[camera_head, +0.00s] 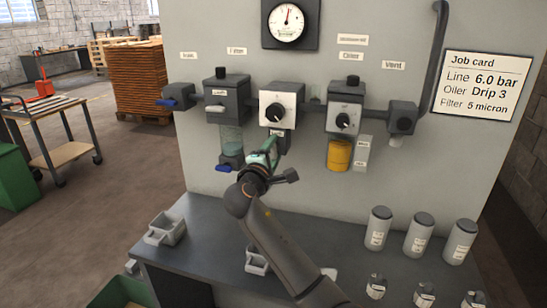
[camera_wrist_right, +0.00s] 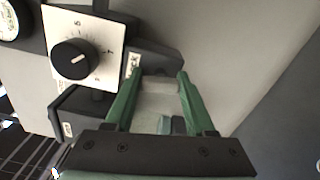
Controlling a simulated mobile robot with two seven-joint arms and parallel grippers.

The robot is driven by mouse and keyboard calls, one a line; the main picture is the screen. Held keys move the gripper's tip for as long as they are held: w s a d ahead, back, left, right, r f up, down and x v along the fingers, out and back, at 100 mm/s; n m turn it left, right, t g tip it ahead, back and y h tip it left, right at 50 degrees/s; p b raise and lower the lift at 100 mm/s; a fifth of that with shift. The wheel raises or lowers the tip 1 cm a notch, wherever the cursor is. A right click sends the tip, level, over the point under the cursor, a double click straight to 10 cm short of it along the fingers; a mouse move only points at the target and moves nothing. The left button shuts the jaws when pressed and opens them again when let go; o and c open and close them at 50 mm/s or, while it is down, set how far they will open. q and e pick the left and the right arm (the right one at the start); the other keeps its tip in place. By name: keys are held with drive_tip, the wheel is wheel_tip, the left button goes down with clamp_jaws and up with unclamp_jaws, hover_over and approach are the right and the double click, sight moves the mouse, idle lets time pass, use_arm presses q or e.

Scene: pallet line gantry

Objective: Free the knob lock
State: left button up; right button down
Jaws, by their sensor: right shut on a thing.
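The regulator (camera_head: 277,104) has a white dial face with a black knob (camera_head: 275,113), at the middle of the panel. In the right wrist view the knob (camera_wrist_right: 73,58) shows at upper left. My left gripper is out of view.
A filter bowl (camera_head: 231,138) hangs to the left, an oiler with an amber bowl (camera_head: 339,155) to the right. A gauge (camera_head: 287,21) is above, a job card (camera_head: 482,86) at right. The bench (camera_head: 330,225) carries small bins and several canisters.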

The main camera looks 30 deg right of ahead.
drive_tip(key=shift+f+m+b, duration=0.1)
drive_tip(key=shift+m+b, duration=0.45)
drive_tip(key=shift+m, duration=0.45)
drive_tip(key=shift+c, duration=1.2)
unclamp_jaws()
drive_tip(key=shift+a, duration=0.1)
drive_tip(key=b+v, duration=0.1)
drive_tip(key=v, duration=1.1)
drive_tip(key=shift+s+a, duration=0.1)
